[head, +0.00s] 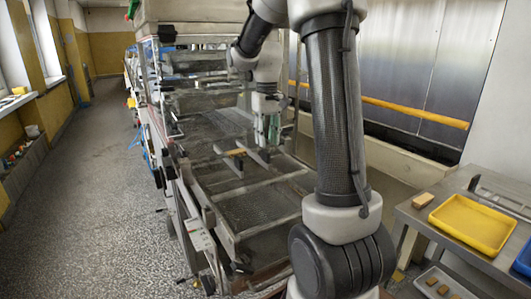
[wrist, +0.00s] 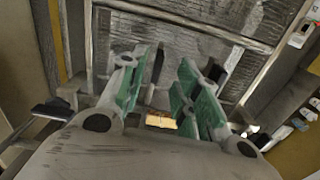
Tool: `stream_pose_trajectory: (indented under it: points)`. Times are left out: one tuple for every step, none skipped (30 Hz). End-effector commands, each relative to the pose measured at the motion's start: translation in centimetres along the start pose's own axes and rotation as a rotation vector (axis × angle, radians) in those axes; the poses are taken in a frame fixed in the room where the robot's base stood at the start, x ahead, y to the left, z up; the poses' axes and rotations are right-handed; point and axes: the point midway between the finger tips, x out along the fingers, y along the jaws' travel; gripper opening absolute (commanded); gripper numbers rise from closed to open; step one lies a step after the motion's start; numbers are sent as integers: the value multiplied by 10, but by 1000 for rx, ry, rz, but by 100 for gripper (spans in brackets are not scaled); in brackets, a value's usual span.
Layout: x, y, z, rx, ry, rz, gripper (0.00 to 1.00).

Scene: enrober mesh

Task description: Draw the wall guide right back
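Two short pale guide bars lie on the mesh of the enrober in the head view. The one nearer the wall, which I take as the wall guide (head: 257,155), is on the right, just below my gripper (head: 267,138). The other guide (head: 229,161) is to its left. A small orange-brown block (head: 236,152) sits between them. In the wrist view my gripper (wrist: 161,88) has its green-padded fingers spread apart. The block (wrist: 160,121) shows beyond them, low between the fingers. I cannot tell whether a finger touches the wall guide.
The enrober's mesh bed (head: 255,212) and metal frame stretch toward me. A yellow tray (head: 472,223) and a small brown block (head: 422,200) are on the side table at right. A yellow rail (head: 400,107) runs along the wall. The floor aisle at left is clear.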

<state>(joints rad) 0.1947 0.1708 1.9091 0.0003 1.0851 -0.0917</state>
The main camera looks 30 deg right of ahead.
Motion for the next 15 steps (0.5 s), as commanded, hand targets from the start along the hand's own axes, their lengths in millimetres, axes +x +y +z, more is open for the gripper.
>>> stream_pose_trajectory:
  points:
    - [-11,1,-11,-12,22,2,32]
    - [-16,1,-14,-19,31,3,32]
    - [-19,1,-16,-27,36,4,32]
    - [-17,1,-14,-37,27,3,32]
    - [-14,0,-13,-44,21,2,32]
    - [-8,0,-12,-47,20,2,32]
    - [-4,0,-12,-47,19,2,32]
    - [1,0,-12,-47,19,2,32]
    - [8,0,-12,-47,19,2,32]
    - [13,0,-12,-47,18,2,32]
    - [19,0,-12,-47,20,2,32]
    - [25,0,-13,-47,19,2,32]
    - [30,0,-13,-46,20,3,32]
    - [35,0,-12,-46,19,2,32]
    - [41,0,-13,-46,20,3,32]
